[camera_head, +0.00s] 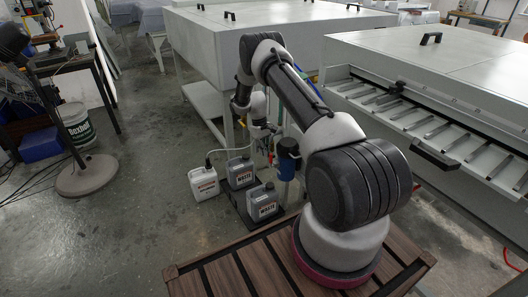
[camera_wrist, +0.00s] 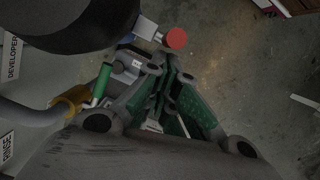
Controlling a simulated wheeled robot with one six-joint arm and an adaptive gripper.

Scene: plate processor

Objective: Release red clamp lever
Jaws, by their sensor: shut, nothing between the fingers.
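A red round-ended piece (camera_wrist: 176,38), which looks like the red clamp lever, shows near the top of the wrist view. It sticks out from a pale fitting beside a large dark cylinder. My gripper (camera_wrist: 163,72) is shut and empty, with its fingertips just below the red piece in the picture. They appear apart from it, but the depth is hard to judge. A green handle (camera_wrist: 101,80) and a yellow fitting (camera_wrist: 70,99) on a grey pipe lie to the left.
A blue filter housing (camera_head: 288,160) stands beside the arm. Grey waste canisters (camera_head: 240,172) and a white canister (camera_head: 203,183) stand close by on the floor. Large grey machines (camera_head: 300,35) rise behind.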

